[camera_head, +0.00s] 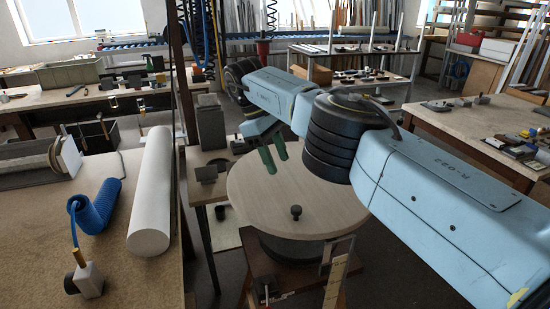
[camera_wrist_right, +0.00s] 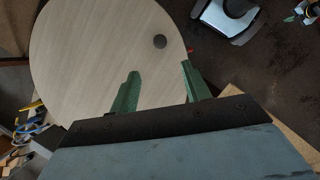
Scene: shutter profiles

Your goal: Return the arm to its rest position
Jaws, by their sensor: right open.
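My right arm reaches in from the right in the head view. Its gripper (camera_head: 272,160) has green fingers, stands open and holds nothing, above the back part of a round wooden disc (camera_head: 310,200). In the right wrist view the two green fingers (camera_wrist_right: 160,88) are apart, with the disc's pale top (camera_wrist_right: 95,45) behind them. A small dark knob (camera_head: 296,211) stands on the disc; it also shows in the right wrist view (camera_wrist_right: 160,41). My left gripper is not in view.
A workbench (camera_head: 100,240) on the left holds a white roll (camera_head: 153,190) and a blue coiled hose (camera_head: 95,208). A dark upright post (camera_head: 181,100) stands left of the disc. Another table (camera_head: 480,125) with small parts is at the right, behind my arm.

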